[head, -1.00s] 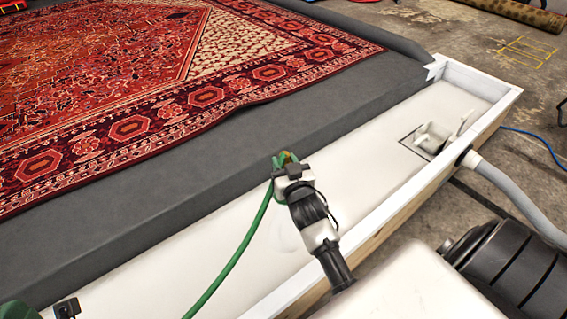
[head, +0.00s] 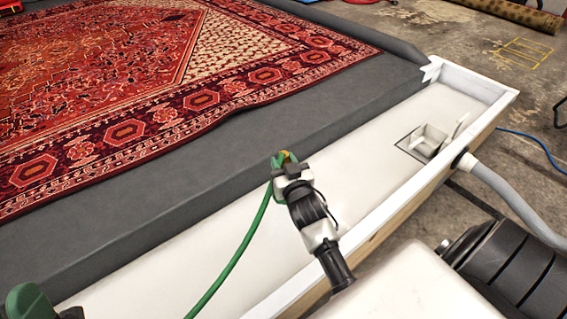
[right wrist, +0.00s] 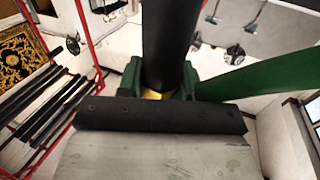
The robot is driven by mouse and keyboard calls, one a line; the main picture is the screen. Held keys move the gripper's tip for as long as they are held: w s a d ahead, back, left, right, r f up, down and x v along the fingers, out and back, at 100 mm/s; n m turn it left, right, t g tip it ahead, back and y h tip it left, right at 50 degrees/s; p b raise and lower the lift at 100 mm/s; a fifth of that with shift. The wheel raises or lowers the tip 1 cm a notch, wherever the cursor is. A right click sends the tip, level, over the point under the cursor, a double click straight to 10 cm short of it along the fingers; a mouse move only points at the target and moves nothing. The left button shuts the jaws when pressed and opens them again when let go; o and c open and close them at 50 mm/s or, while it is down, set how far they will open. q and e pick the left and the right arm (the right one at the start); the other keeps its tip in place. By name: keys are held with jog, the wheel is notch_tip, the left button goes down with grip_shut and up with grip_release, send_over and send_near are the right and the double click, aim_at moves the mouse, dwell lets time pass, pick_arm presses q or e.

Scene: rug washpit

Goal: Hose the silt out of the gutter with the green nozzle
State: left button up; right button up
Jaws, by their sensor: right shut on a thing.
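My right gripper (head: 290,168) is shut on the green nozzle (head: 281,157) and holds it over the white gutter (head: 365,165). The green hose (head: 243,242) runs from it down toward the bottom of the head view. In the right wrist view, a dark cylinder (right wrist: 165,45) with green parts beside it stands at the jaws. The gutter floor looks pale and mostly clean; I cannot make out distinct silt or a water jet. A dark tip at the lower left edge may be my left gripper (head: 71,313); its jaws are cut off. A green rounded shape (head: 28,302) is beside it.
A drain box (head: 430,142) sits in the gutter's far right end. A grey drain pipe (head: 505,195) leaves the outer wall. A red patterned rug (head: 130,90) lies on the dark grey platform (head: 200,170) along the gutter. A blue cable (head: 535,140) crosses the concrete floor at right.

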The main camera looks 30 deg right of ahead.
aim_at(285, 158)
jog(key=shift+r+p, duration=0.35)
jog(key=shift+r, duration=0.1)
jog(key=shift+r+p, duration=0.75)
jog(key=shift+p, duration=0.05)
pick_arm(q)
jog(key=w+f+g+y, duration=0.2)
jog(key=w+f+g, duration=0.3)
jog(key=g, duration=0.3)
jog(key=shift+f+y+p, duration=0.3)
jog(key=shift+f, duration=0.4)
pick_arm(e)
jog(key=shift+r, duration=0.3)
